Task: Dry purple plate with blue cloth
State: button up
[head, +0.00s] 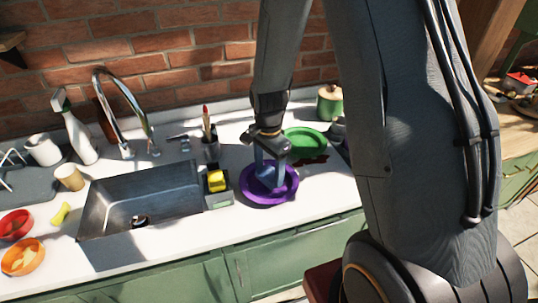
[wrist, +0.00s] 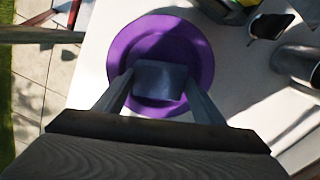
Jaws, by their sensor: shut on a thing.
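The purple plate (head: 284,190) lies on the white counter, right of the sink, and fills the upper middle of the wrist view (wrist: 125,55). My gripper (head: 270,178) points down over the plate and is shut on the blue cloth (head: 266,172). In the wrist view the cloth (wrist: 160,80) shows as a blue-grey block between my fingertips (wrist: 160,88). It is over the middle of the plate. I cannot tell whether it touches the plate's surface.
A green plate (head: 305,141) lies behind the purple plate. A caddy with a yellow sponge (head: 216,181) stands left of it, beside the metal sink (head: 140,200). A green canister (head: 330,103) stands at the back. Bare counter (head: 325,185) shows right of the purple plate.

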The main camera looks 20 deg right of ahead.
jog(key=shift+r, duration=2.9)
jog(key=shift+f, duration=0.15)
jog(key=shift+s+a+f+b, duration=0.1)
jog(key=shift+f+b, duration=0.5)
jog(key=shift+f, duration=0.85)
jog(key=shift+s, duration=0.1)
